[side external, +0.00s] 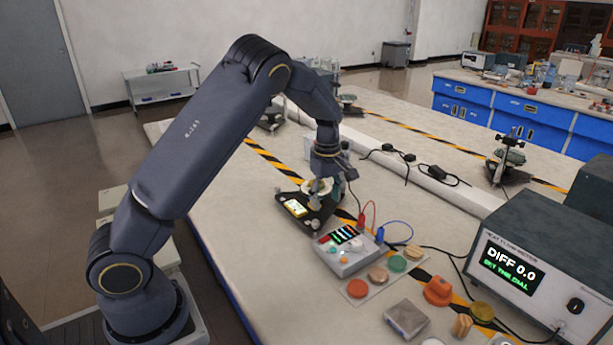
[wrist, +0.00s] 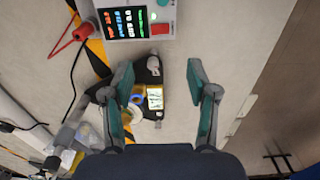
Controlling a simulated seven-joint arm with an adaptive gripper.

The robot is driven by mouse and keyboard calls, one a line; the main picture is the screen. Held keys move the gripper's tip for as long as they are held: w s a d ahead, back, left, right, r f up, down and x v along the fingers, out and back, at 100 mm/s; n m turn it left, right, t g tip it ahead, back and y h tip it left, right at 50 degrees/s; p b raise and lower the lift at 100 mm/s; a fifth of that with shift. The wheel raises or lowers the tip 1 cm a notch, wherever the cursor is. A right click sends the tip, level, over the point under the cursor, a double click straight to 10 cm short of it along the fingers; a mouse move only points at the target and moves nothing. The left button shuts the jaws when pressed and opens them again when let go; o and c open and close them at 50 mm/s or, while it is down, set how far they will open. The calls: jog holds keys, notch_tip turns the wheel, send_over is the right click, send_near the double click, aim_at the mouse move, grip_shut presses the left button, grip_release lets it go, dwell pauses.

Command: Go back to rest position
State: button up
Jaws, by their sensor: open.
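My gripper (side external: 322,186) is at the end of my bent arm, low over the black apparatus (side external: 312,222) on the bench. In the wrist view my gripper (wrist: 158,70) has its two green-padded fingers spread apart with nothing held between them. The black apparatus shows between and beyond the fingers, with a small lit yellow display (wrist: 155,98) and a pale ring partly hidden by the left finger. I cannot tell whether the fingers touch it.
A grey meter box (side external: 347,250) with coloured bars and cables stands close by. Coloured discs, including a green one (side external: 397,264), lie beside it. A large box (side external: 540,270) reading "DIFF 0.0" stands at right. Bare bench (side external: 225,205) lies left of the apparatus.

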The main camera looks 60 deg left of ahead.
jog(key=s+d+r+m+t+h, duration=0.15)
jog(key=s+d+r, duration=0.25)
jog(key=r, duration=0.6)
jog(key=s+d+r+m+t+h, duration=0.1)
jog(key=s+d+r+m+t, duration=0.3)
jog(key=r, duration=0.6)
jog(key=s+d+r+m, duration=0.1)
jog(key=s+d+m, duration=0.1)
jog(key=s, duration=0.4)
jog(key=s+d+r+m, duration=0.2)
jog(key=s+m, duration=0.1)
jog(key=s, duration=0.3)
jog(key=s+f+m+y, duration=0.2)
jog(key=s+f+m, duration=0.3)
jog(key=m, duration=0.2)
jog(key=shift+s+f, duration=0.35)
jog(key=shift+a+m+y, duration=0.1)
jog(key=shift+m+y, duration=0.15)
